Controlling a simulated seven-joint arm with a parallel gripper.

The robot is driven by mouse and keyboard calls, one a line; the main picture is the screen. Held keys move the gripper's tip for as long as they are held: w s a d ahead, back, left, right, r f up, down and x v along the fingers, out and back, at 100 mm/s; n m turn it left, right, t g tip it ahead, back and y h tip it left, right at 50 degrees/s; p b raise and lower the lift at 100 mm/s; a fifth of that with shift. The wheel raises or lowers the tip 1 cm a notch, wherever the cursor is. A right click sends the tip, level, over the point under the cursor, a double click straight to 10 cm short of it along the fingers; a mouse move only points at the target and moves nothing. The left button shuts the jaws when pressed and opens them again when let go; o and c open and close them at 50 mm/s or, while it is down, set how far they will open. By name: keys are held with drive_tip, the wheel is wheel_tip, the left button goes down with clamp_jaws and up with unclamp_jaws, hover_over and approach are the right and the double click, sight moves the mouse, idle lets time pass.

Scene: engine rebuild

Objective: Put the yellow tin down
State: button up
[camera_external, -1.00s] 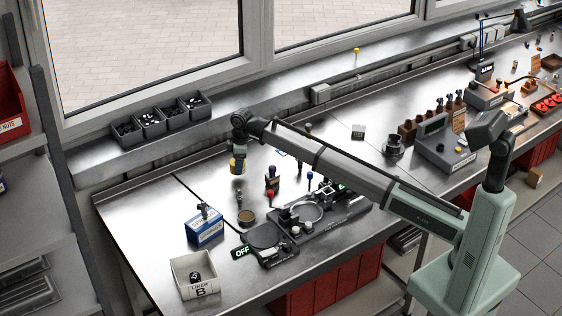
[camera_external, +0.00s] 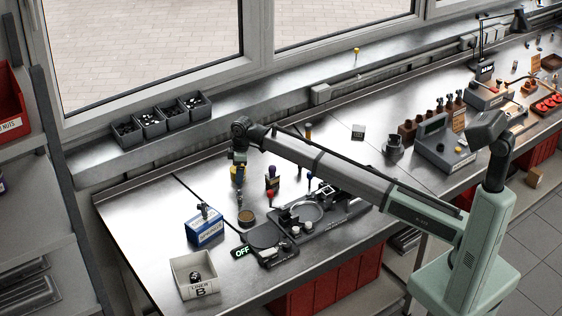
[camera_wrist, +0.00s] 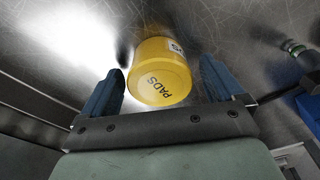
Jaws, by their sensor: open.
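The fingers are open, with a narrow gap at each side of the tin. In the external view my gripper (camera_external: 239,163) points down over the left part of the steel bench, with the tin (camera_external: 237,174) at its tips. The tin's underside is hidden, and I cannot tell for sure whether it touches the bench.
A blue box (camera_external: 205,229) and a white bin (camera_external: 194,277) stand to the front left. A dark fixture (camera_external: 318,212) and several coloured-handled tools stand to the right. Small grey bins (camera_external: 165,118) line the sill behind.

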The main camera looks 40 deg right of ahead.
drive_tip(key=shift+r, duration=0.15)
wheel_tip(320, 180, up, 12)
drive_tip(key=d, duration=0.1)
drive_tip(key=shift+s+d, duration=0.2)
drive_tip(key=shift+s, duration=0.1)
idle(0.4)
